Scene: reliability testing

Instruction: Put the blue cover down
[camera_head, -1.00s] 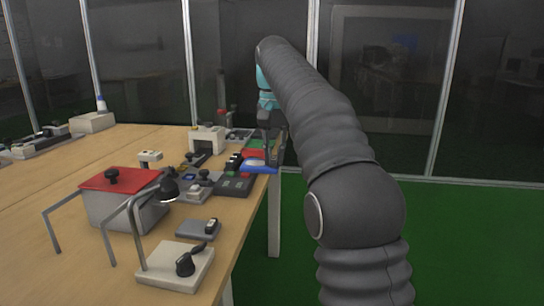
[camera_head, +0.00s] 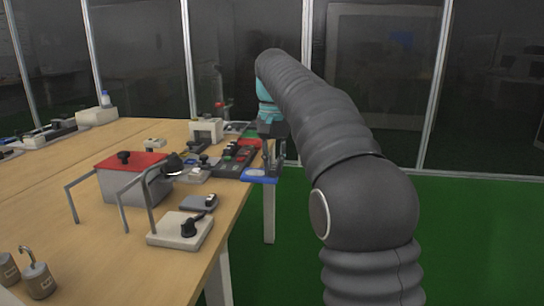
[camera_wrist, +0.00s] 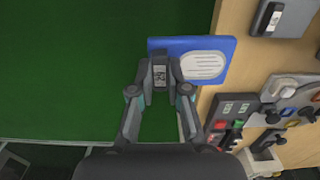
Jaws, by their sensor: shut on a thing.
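The blue cover (camera_wrist: 188,45) is a flat blue plate with a pale oval patch. In the wrist view its left part is over the green floor and its right part over the table's edge strip. In the head view the blue cover (camera_head: 261,176) is at the table's right edge; I cannot tell whether it touches the table. My gripper (camera_wrist: 161,75) is shut on the cover, at a small dark block with a light label near its lower left. In the head view my gripper (camera_head: 272,158) points down, its fingers partly hidden.
The wooden table (camera_head: 110,230) carries a red-topped box (camera_head: 132,180) with bent metal bars, a white base with a black lever (camera_head: 180,230), a small grey device (camera_head: 199,202) and a dark button panel (camera_head: 235,160). Open green floor (camera_head: 480,230) lies right of the table.

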